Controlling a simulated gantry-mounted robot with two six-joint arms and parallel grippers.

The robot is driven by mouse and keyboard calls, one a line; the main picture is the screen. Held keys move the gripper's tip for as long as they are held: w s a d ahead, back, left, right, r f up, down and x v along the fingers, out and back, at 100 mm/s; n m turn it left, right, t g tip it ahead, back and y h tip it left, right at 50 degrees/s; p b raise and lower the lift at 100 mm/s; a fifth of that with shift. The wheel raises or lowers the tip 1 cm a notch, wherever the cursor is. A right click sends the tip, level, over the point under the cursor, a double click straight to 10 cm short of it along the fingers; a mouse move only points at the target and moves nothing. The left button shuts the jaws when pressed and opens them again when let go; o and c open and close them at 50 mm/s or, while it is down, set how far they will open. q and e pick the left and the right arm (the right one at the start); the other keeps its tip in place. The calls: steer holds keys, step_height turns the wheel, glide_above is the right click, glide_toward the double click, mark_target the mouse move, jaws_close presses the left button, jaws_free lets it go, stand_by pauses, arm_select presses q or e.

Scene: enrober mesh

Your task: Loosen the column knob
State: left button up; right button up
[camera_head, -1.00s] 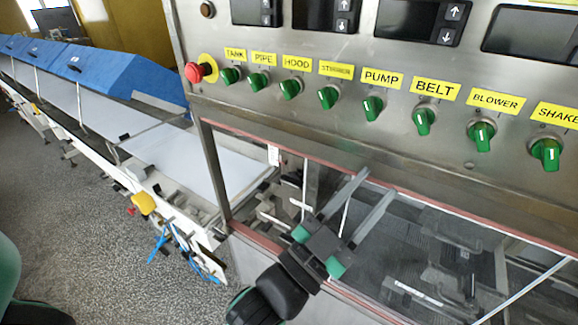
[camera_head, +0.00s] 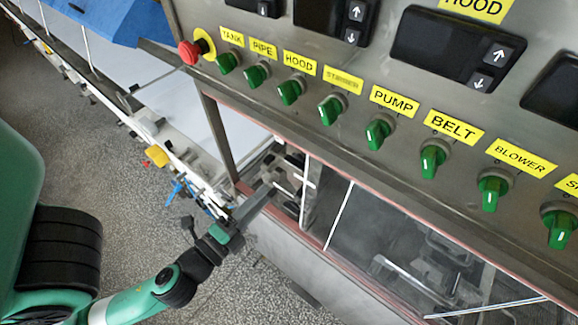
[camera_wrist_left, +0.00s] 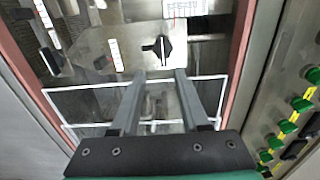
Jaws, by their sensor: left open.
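A black lobed knob (camera_wrist_left: 160,48) sits on a light metal plate inside the framed opening in the left wrist view. I take it to be the column knob; I cannot pick it out surely in the head view. My left gripper (camera_wrist_left: 160,78) is open and empty, its two grey fingers pointing toward the knob. The knob appears beyond the fingertips, roughly in line with the gap between them. In the head view the left gripper (camera_head: 262,198) is at the left end of the opening, its fingers overlapping each other. My right gripper is not in view.
A steel control panel with green switches (camera_head: 376,132) and a red stop button (camera_head: 189,53) overhangs the opening. A red-edged frame (camera_wrist_left: 238,45) borders the opening, and a white wire frame (camera_wrist_left: 88,86) crosses below the knob. A white conveyor (camera_head: 150,100) runs off at the left.

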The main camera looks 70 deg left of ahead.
mark_target(293, 166)
arm_select(q)
steer(key=p+x, duration=0.1)
steer(key=x, duration=0.2)
steer(key=p+x, duration=0.2)
steer(key=x, duration=0.1)
steer(key=r+p+x, duration=0.1)
steer(key=x, duration=0.3)
steer(key=shift+p, duration=0.4)
steer(key=shift+w+a+f, duration=0.1)
steer(key=shift+w+a, duration=0.15)
steer(key=shift+w, duration=0.1)
jaws_close()
